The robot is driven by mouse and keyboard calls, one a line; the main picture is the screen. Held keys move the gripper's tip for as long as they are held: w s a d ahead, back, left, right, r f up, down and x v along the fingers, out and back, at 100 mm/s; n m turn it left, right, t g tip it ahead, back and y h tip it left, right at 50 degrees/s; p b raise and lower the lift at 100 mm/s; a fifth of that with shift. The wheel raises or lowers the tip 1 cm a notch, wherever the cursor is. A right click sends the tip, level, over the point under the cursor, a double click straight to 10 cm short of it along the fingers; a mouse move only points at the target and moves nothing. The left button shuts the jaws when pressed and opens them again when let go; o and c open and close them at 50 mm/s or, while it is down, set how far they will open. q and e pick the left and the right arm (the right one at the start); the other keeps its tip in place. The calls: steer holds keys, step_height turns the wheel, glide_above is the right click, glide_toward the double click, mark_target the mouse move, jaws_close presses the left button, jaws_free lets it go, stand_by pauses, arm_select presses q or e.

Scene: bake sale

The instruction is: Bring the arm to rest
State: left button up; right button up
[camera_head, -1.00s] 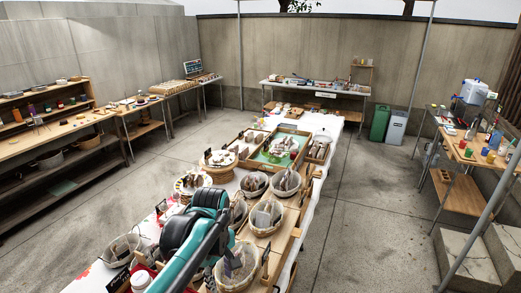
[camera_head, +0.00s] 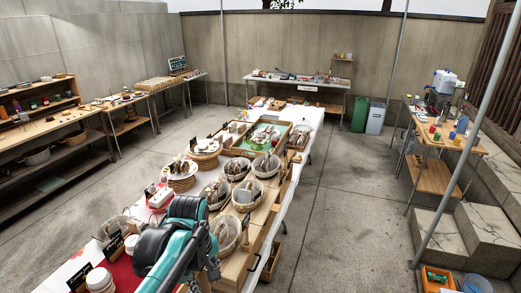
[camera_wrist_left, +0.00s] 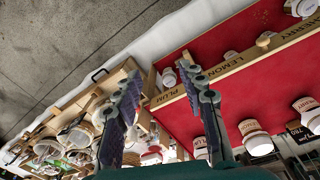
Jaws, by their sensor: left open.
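My left arm (camera_head: 170,250), teal and black, reaches over the near end of the long table in the head view. Its fingertips are hard to make out there. In the left wrist view my left gripper (camera_wrist_left: 160,72) is open, its two fingers apart with nothing between them. Behind the fingers are a red cloth (camera_wrist_left: 255,85) with white jars (camera_wrist_left: 257,138) and wooden strips lettered LEMON and PLUM (camera_wrist_left: 168,94). Contact with the table cannot be told. My right gripper is not in view.
Lined baskets (camera_head: 226,232) crowd the long table beside my arm. White jars (camera_head: 100,280) stand at its near left. Free concrete floor (camera_head: 335,220) lies right of the table. A metal pole (camera_head: 450,190), concrete steps (camera_head: 440,232) and an orange crate (camera_head: 437,280) are farther right.

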arm_select(q)
steer(key=s+a+f+m+t+b, duration=0.2)
steer(key=s+f+m+t+b, duration=0.1)
steer(key=f, duration=0.4)
steer(key=s+a+f+m+t+b, duration=0.1)
steer(key=s+f+m+t+b, duration=0.2)
steer(key=s+f+m+b, duration=0.3)
steer(key=shift+s+a+f+m+b, duration=0.25)
steer(key=shift+a+f+m+b, duration=0.1)
steer(key=shift+f+b, duration=0.45)
steer(key=shift+r, duration=0.1)
steer(key=shift+c, duration=0.4)
